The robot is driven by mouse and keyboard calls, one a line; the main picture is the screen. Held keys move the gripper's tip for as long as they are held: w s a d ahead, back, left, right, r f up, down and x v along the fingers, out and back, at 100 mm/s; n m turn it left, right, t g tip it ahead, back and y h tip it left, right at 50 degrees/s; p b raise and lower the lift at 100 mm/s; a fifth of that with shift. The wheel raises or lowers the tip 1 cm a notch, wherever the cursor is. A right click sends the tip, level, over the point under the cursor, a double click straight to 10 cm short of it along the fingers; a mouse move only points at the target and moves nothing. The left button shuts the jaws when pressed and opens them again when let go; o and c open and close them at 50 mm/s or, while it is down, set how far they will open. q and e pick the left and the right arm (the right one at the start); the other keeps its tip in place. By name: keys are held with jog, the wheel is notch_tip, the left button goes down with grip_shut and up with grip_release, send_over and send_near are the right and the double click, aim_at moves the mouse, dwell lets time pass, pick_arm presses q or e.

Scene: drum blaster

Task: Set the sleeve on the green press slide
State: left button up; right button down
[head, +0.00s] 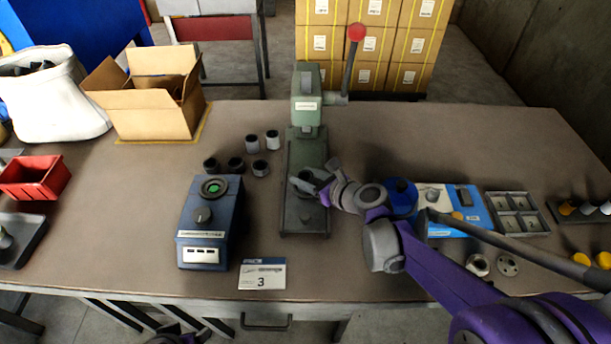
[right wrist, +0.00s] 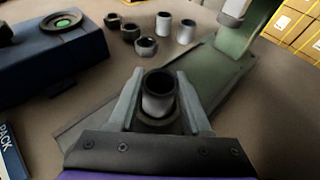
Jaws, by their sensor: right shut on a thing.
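The green press (head: 307,105) stands mid-table with its slide (head: 304,155) running toward me. My right gripper (head: 308,184) is over the near part of the slide. In the right wrist view my right gripper (right wrist: 158,108) is shut on a sleeve (right wrist: 158,104), a short upright grey tube with a dark bore. A dark round seat (right wrist: 160,126) shows just below the sleeve. I cannot tell whether the sleeve touches it, as the fingers hide part of the contact.
A blue device (head: 209,222) with a green-centred dial is further left. A blue and white box (head: 447,205) and a grey sectioned tray (head: 518,213) lie to the right.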

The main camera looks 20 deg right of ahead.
pick_arm(q)
jog(key=shift+f, duration=0.25)
pick_arm(e)
jog(key=shift+f, duration=0.3)
jog(key=c, duration=0.6)
grip_release()
pick_arm(q)
jog(key=shift+r+p, duration=2)
jog(key=shift+r, duration=0.45)
pick_arm(e)
jog(key=shift+v, duration=5.55)
jog(key=shift+a, duration=0.1)
